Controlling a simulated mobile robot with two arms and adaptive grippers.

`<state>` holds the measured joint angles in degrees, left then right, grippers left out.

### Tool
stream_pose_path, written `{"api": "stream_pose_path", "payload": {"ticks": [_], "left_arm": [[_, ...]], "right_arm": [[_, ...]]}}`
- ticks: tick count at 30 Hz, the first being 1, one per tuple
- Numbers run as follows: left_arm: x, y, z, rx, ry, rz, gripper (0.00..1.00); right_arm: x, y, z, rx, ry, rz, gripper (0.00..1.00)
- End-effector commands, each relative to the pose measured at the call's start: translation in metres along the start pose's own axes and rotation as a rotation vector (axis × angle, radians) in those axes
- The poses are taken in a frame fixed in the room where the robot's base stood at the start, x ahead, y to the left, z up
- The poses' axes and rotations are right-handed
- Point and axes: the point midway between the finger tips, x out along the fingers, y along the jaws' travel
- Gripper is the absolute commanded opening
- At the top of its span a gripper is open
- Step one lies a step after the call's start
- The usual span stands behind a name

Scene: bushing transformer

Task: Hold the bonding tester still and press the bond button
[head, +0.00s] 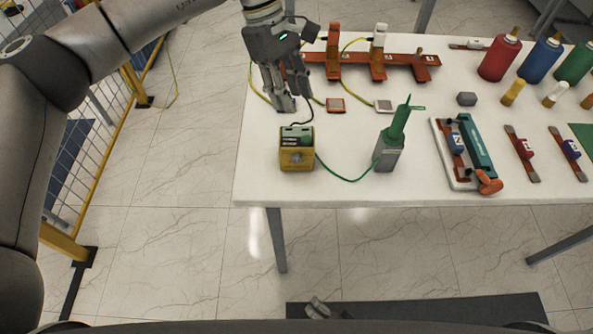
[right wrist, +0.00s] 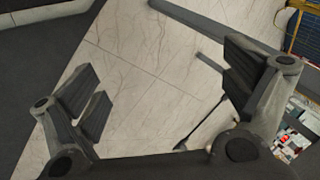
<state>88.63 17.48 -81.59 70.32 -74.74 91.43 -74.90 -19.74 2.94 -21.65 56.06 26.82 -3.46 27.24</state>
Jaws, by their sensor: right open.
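The bonding tester (head: 297,160) looks to be the small yellow box near the table's front left corner. Its dark top has a green patch, perhaps the bond button; labels are too small to read. A green cable runs from it to a green probe (head: 397,128) upright in a grey holder. My left gripper (head: 294,102) points down just behind and above the box, apart from it, and seems empty. Its finger gap is unclear at this angle. My right gripper (right wrist: 165,95) is open and empty over the floor; its tip shows low in the head view (head: 322,308).
A red rack (head: 400,68) stands behind, with wires and two small square plates (head: 336,105) before it. The table's front left corner (head: 248,190) is bare.

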Motion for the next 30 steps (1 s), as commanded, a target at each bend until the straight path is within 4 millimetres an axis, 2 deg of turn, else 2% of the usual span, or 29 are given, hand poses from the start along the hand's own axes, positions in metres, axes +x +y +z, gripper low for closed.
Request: {"api": "stream_pose_path", "payload": {"ticks": [1, 3, 8, 12, 18, 22, 23, 24, 27, 30], "left_arm": [[0.0, 0.0, 0.0, 0.0, -0.001, 0.0, 0.36], [0.0, 0.0, 0.001, 0.0, -0.001, 0.0, 0.36], [0.0, 0.0, 0.001, 0.0, -0.001, 0.0, 0.36], [0.0, 0.0, 0.001, 0.0, -0.002, 0.0, 0.36], [0.0, 0.0, 0.001, 0.0, -0.002, 0.001, 0.36], [0.0, 0.0, 0.001, 0.0, -0.002, 0.001, 0.36], [0.0, 0.0, 0.001, 0.0, -0.002, 0.001, 0.36], [0.0, 0.0, 0.001, 0.0, -0.002, 0.001, 0.36], [0.0, 0.0, 0.001, 0.0, -0.002, 0.001, 0.36], [0.0, 0.0, 0.001, 0.0, -0.002, 0.001, 0.36]], "right_arm": [[-0.002, -0.031, -0.004, 0.107, 0.021, -0.065, 0.96], [-0.007, -0.072, -0.011, 0.275, 0.039, -0.155, 0.96], [-0.031, -0.164, -0.027, 0.679, 0.027, -0.364, 0.96], [-0.067, -0.24, -0.039, 1.063, -0.05, -0.543, 0.96], [-0.134, -0.333, -0.056, 1.654, -0.281, -0.753, 0.96], [-0.182, -0.38, -0.068, 2.033, -0.493, -0.835, 0.96], [-0.193, -0.388, -0.076, 2.107, -0.526, -0.861, 0.96], [-0.201, -0.393, -0.093, 2.157, -0.522, -0.915, 0.96], [-0.211, -0.392, -0.137, 2.147, -0.402, -1.056, 0.96], [-0.222, -0.387, -0.173, 2.105, -0.276, -1.175, 0.96]]}}
